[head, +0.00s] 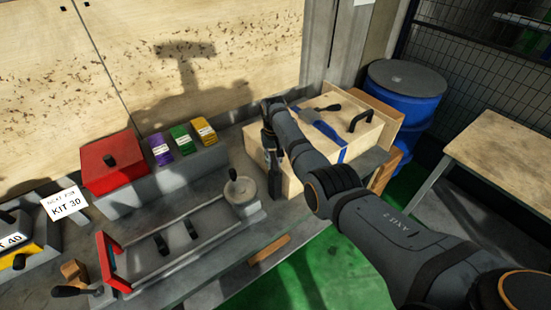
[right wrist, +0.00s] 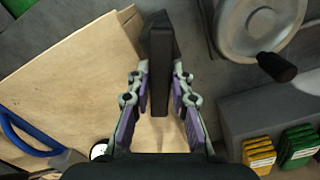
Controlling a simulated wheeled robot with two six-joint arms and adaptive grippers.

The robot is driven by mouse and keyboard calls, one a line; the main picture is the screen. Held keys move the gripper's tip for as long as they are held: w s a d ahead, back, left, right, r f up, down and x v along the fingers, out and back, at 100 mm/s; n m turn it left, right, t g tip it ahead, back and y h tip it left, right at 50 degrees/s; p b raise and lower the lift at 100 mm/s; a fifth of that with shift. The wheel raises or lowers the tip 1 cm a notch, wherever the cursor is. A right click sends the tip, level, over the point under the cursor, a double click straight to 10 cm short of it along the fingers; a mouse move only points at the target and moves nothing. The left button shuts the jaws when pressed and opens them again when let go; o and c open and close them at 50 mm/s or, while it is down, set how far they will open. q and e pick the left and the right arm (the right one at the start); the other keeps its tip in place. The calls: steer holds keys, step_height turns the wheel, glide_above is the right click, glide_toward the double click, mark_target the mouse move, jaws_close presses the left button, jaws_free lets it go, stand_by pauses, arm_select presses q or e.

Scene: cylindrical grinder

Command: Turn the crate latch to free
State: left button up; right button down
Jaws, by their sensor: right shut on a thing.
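The wooden crate (head: 348,112) stands at the right end of the grey bench, with a black handle and a blue strap on top. Its pale wood fills the left of the right wrist view (right wrist: 75,95). My right gripper (head: 271,164) points down at the crate's left side. In the right wrist view its two fingers (right wrist: 160,78) are closed on a black bar, the latch (right wrist: 160,45), one finger on each side. The latch's base and its turn angle on the crate are hard to make out. My left gripper is not in view.
A grey handwheel (head: 243,196) with a crank knob stands left of the crate. Purple, green and yellow boxes (head: 181,140) and a red box (head: 107,160) lie further left. A blue drum (head: 403,95) stands behind right.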

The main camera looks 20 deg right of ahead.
steer(key=shift+a+n+p, duration=0.15)
steer(key=shift+n+p, duration=0.05)
steer(key=shift+n, duration=0.55)
steer(key=shift+a+n+p, duration=0.15)
steer(key=shift+n, duration=0.6)
steer(key=c, duration=1.2)
jaws_free()
step_height(320, 180, up, 12)
